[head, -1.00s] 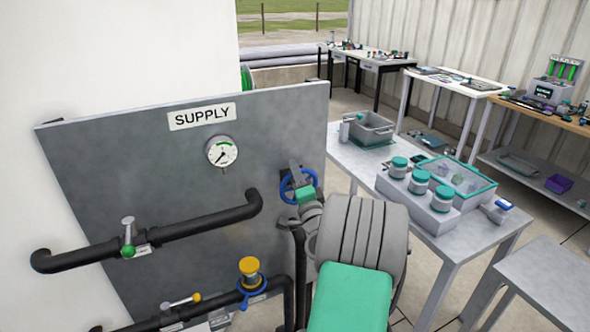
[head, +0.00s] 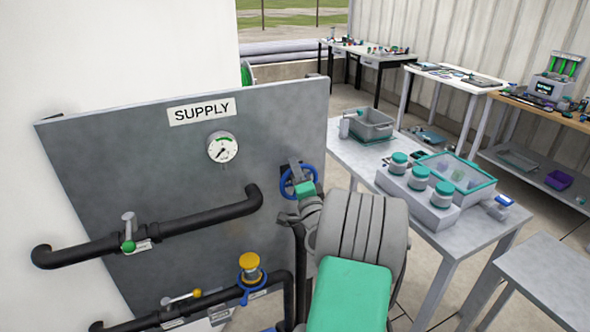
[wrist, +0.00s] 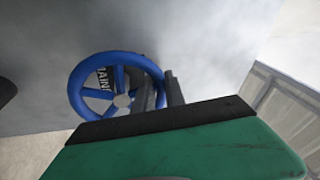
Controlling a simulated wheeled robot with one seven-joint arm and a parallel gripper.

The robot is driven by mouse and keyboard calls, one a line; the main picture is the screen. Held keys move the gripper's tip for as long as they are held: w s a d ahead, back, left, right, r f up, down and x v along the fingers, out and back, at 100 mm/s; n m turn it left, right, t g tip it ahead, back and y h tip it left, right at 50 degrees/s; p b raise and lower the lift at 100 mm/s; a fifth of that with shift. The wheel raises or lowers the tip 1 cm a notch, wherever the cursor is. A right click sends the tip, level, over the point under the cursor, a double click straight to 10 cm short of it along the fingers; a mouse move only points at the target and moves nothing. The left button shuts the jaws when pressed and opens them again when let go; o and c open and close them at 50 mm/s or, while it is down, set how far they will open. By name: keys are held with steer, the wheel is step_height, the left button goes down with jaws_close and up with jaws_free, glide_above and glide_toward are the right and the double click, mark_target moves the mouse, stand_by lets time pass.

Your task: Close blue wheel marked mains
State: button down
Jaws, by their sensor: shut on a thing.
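The blue wheel (head: 311,183) stands at the right side of the grey panel, partly hidden behind my gripper (head: 295,172) in the head view. In the wrist view the blue wheel (wrist: 76,88) shows its spokes and hub, with a dark label reading "MAIN" and more that is cut off behind it. My gripper (wrist: 160,92) is at the right side of the wheel's rim, its dark fingers shut on the rim there.
The grey panel (head: 90,150) carries a "SUPPLY" sign (head: 202,111), a gauge (head: 223,147) and black pipes (head: 200,218) with a green-knobbed valve (head: 128,246) and a yellow-capped valve (head: 249,266). A table (head: 350,165) with a tote and jars stands to the right.

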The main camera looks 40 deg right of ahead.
steer(key=shift+d+r+m+p, duration=0.2)
steer(key=shift+r+m+p, duration=0.2)
steer(key=shift+m+p, duration=0.5)
steer(key=shift+s+d+r+m+g+p, duration=0.15)
steer(key=shift+d+m+g+p, duration=0.25)
steer(key=shift+p, duration=0.6)
steer(key=shift+s+d+f+m+g+h+p, duration=0.1)
steer(key=shift+d+f+m+g+h+p, duration=0.1)
steer(key=shift+m+p, duration=0.3)
steer(key=shift+d+f+m+g+h+p, duration=0.1)
steer(key=shift+m+h+p, duration=0.1)
steer(key=shift+m+p, duration=0.3)
steer(key=shift+f+m, duration=0.2)
steer(key=shift+m, duration=0.1)
steer(key=c, duration=1.6)
jaws_free()
steer(key=shift+s+d, duration=0.1)
steer(key=shift+d, duration=0.1)
steer(key=shift+o, duration=1)
steer(key=shift+a, duration=0.2)
